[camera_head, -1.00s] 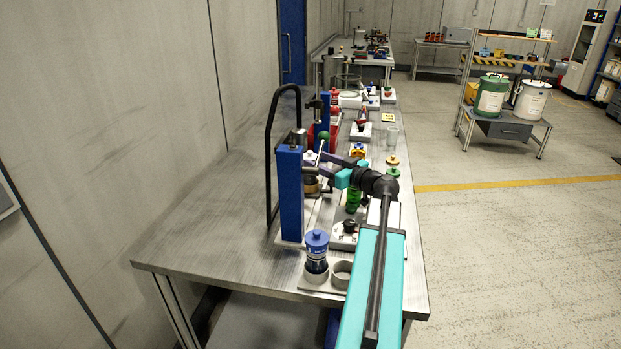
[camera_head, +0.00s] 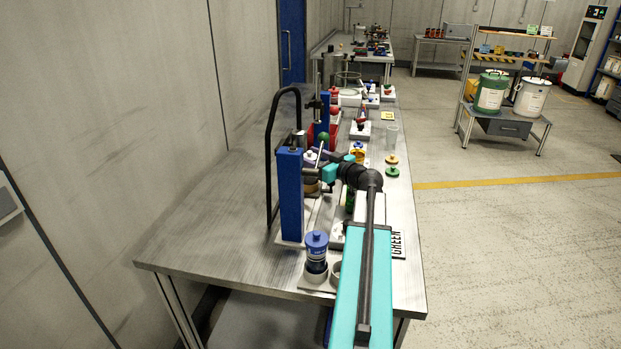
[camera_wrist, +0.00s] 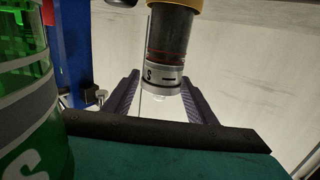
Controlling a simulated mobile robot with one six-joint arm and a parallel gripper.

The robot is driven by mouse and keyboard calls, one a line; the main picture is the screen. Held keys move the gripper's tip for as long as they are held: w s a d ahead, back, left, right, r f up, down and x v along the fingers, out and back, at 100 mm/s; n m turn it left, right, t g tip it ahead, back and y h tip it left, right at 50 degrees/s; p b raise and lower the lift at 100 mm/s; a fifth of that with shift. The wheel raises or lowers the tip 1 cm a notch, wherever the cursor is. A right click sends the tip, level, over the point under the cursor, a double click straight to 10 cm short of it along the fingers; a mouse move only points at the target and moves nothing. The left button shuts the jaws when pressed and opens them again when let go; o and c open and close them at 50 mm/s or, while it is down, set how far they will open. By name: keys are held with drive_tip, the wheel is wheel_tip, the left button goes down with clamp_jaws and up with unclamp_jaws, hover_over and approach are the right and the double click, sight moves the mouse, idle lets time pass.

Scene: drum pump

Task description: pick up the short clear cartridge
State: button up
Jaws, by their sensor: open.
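In the wrist view, a clear-grey cylinder (camera_wrist: 163,74) with dark fluid or body, red rings and a silver band marked "S" hangs below a yellow collar (camera_wrist: 180,5). It looks like the short cartridge. My gripper (camera_wrist: 160,82) is open, with one dark finger on each side of its lower end. Gaps show on both sides, and I cannot tell any contact. In the head view, my gripper (camera_head: 322,168) is beside the blue press post, and the cartridge there is mostly hidden.
A green cartridge (camera_wrist: 25,100) marked "S" stands close on the left in the wrist view. The blue post (camera_head: 290,195) is near my gripper. A blue-capped cartridge (camera_head: 316,250) stands in a grey holder. The table's left side (camera_head: 215,225) is clear.

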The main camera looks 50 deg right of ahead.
drive_tip(key=c, duration=1.2)
drive_tip(key=shift+r, duration=0.15)
